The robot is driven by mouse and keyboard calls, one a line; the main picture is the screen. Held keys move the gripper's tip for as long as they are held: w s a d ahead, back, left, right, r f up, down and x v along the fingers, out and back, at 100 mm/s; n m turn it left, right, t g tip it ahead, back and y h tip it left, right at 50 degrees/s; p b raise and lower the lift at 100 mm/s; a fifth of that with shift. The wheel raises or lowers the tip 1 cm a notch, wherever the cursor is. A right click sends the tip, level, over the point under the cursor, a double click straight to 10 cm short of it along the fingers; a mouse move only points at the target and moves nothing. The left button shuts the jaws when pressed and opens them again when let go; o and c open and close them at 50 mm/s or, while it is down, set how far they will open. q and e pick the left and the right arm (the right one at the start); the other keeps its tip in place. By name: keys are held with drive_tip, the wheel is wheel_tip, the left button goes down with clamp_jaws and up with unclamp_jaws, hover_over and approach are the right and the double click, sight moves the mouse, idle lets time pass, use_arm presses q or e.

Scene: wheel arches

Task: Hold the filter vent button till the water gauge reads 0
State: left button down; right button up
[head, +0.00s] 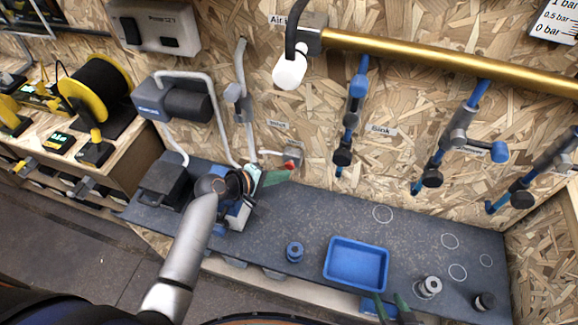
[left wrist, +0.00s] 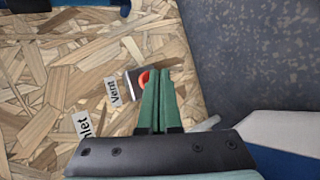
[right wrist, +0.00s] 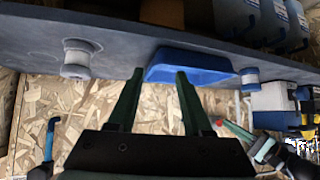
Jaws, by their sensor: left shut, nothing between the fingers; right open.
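The red vent button (head: 290,165) is on a small grey fitting low on the wood-chip wall. In the left wrist view the button (left wrist: 143,80) shows as an orange-red arc beside the "Vent" label (left wrist: 114,90), partly hidden by my fingers. My left gripper (head: 284,171) is shut and empty, its green fingertips at the button. I cannot tell whether they press it. My right gripper (right wrist: 159,76) is open and empty, low at the front of the bench near the blue tray (head: 330,268). I cannot make out a water gauge reading.
A white board with bar marks (head: 558,20) is cut off at the top right. A brass pipe (head: 430,62) and several blue-handled valves hang on the wall. The grey bench (head: 340,217) carries a blue ring part (head: 294,252) and a grey spool part (head: 428,287). The bench's middle is clear.

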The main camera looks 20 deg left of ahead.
use_arm(q)
drive_tip(key=shift+w, duration=0.75)
idle(2.4)
drive_tip(key=shift+s, duration=0.1)
idle(2.4)
drive_tip(key=shift+s+p, duration=0.55)
drive_tip(key=shift+s, duration=0.3)
drive_tip(key=s+p, duration=0.2)
drive_tip(key=s, duration=0.3)
drive_tip(key=shift+a, duration=0.1)
